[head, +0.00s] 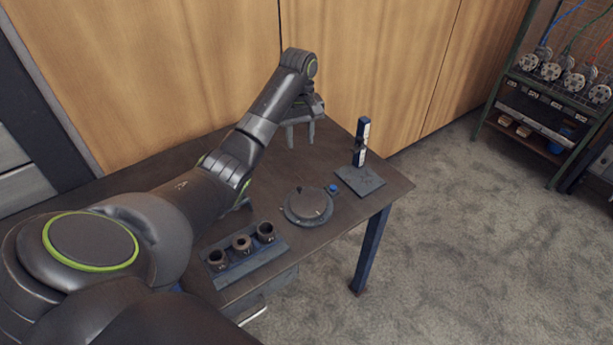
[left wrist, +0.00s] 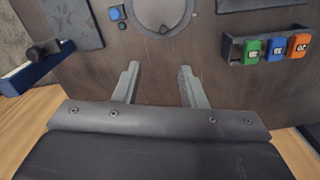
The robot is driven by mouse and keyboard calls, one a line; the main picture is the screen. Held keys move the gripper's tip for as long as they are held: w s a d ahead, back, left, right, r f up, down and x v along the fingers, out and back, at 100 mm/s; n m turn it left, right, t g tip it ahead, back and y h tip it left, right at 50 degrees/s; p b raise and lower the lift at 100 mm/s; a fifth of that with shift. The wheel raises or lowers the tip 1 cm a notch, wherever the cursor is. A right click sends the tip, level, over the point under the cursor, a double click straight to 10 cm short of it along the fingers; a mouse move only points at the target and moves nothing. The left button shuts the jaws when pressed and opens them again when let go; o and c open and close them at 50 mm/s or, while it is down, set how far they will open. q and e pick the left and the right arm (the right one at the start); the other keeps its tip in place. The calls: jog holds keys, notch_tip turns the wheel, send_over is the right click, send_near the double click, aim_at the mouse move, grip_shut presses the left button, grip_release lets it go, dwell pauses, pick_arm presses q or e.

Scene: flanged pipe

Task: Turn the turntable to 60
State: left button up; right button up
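The turntable (head: 308,205) is a round grey disc lying on the dark table, with a small dark peg near its far edge. In the left wrist view the turntable (left wrist: 162,12) shows only in part at the top, cut by the frame edge. A blue button (head: 333,188) sits just beside it; it also shows in the left wrist view (left wrist: 115,13). I cannot read any angle marks. My left gripper (head: 301,143) is beyond the turntable, over the table's far part, with its fingers apart and nothing between them (left wrist: 157,85). My right gripper is not in view.
A stand with an upright blue-and-white post (head: 362,140) is right of the turntable. A block with three round sockets (head: 243,244) is at the front. A rack with coloured tags (left wrist: 265,48) shows in the left wrist view. Wooden panels (head: 370,60) stand behind the table.

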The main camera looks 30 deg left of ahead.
pick_arm(q)
jog(key=s+f+b, duration=0.1)
jog(key=s+b, duration=0.1)
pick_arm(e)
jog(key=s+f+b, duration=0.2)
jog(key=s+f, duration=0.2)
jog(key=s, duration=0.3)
pick_arm(q)
jog(key=b, duration=0.4)
send_over(299, 187)
notch_tip(299, 187, down, 7)
notch_tip(299, 187, down, 3)
jog(key=shift+f+b, duration=0.1)
jog(key=shift+b, duration=0.9)
notch_tip(299, 187, down, 5)
jog(key=shift+r+p, duration=0.2)
jog(key=shift+p, duration=0.2)
jog(key=shift+f, duration=0.4)
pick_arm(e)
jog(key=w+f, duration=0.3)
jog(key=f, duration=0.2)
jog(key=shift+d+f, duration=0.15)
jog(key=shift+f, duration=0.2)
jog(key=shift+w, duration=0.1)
pick_arm(q)
grip_shut()
